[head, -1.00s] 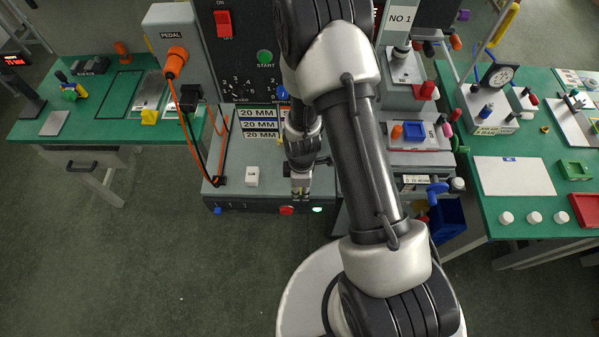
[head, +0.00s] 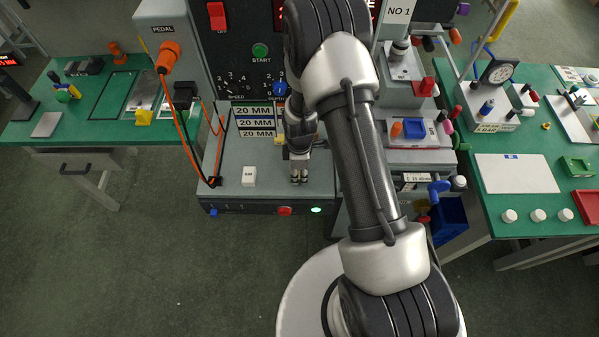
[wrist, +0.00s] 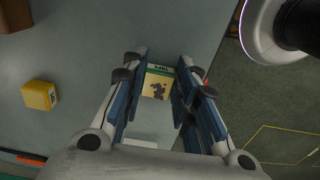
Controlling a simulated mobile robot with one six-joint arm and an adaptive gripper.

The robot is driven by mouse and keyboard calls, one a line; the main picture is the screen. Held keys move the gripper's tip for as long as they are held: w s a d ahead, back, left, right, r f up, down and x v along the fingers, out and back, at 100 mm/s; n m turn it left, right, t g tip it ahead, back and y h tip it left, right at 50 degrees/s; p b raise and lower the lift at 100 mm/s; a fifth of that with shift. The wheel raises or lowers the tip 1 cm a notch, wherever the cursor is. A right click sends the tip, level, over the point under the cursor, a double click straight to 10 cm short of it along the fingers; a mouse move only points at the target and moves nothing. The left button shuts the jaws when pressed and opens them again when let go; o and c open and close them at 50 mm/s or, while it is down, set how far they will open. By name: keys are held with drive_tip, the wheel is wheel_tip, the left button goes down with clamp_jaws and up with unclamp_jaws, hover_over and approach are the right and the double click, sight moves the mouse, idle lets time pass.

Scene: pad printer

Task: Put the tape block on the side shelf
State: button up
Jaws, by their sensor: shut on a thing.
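The tape block (wrist: 158,84) is a small block with a pale yellow face, dark marks and a green band; its lettering is too small to read surely. In the wrist view it sits between the fingertips of my gripper (wrist: 160,88), which is shut on it. In the head view my gripper (head: 299,181) is over the front part of the grey machine's deck, and the block is not clearly visible there. A grey shelf (head: 432,157) stands at the machine's right side, partly behind my arm; I cannot tell surely that it is the side shelf.
A white lettered block (head: 249,176) stands on the deck left of my gripper. A yellow block (wrist: 40,95) stands on the deck behind it. Orange and black cables (head: 190,130) hang at the deck's left. A blue bin (head: 449,220) is below the shelf. Green tables flank the machine.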

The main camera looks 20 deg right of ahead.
drive_tip(key=shift+f, duration=0.25)
drive_tip(key=o, duration=0.9)
drive_tip(key=shift+r, duration=0.1)
wheel_tip(320, 180, up, 12)
drive_tip(key=r+p, duration=0.1)
drive_tip(key=p, duration=0.3)
wheel_tip(320, 180, up, 12)
drive_tip(key=m+t, duration=0.1)
drive_tip(key=m, duration=0.2)
hover_over(299, 175)
drive_tip(key=s, duration=0.1)
drive_tip(key=s+r+m+t, duration=0.1)
drive_tip(key=s+r+m, duration=0.25)
drive_tip(key=r, duration=0.45)
drive_tip(key=s+r+m+t, duration=0.1)
drive_tip(key=s+r+m, duration=0.1)
drive_tip(key=s+r, duration=0.2)
drive_tip(key=s+r+m, duration=0.3)
drive_tip(key=s+r, duration=0.1)
drive_tip(key=s, duration=0.4)
drive_tip(key=s+a+r+m+t, duration=0.1)
drive_tip(key=s+r+m, duration=0.2)
drive_tip(key=s, duration=0.3)
drive_tip(key=shift+r+t, duration=0.3)
drive_tip(key=shift+r, duration=0.2)
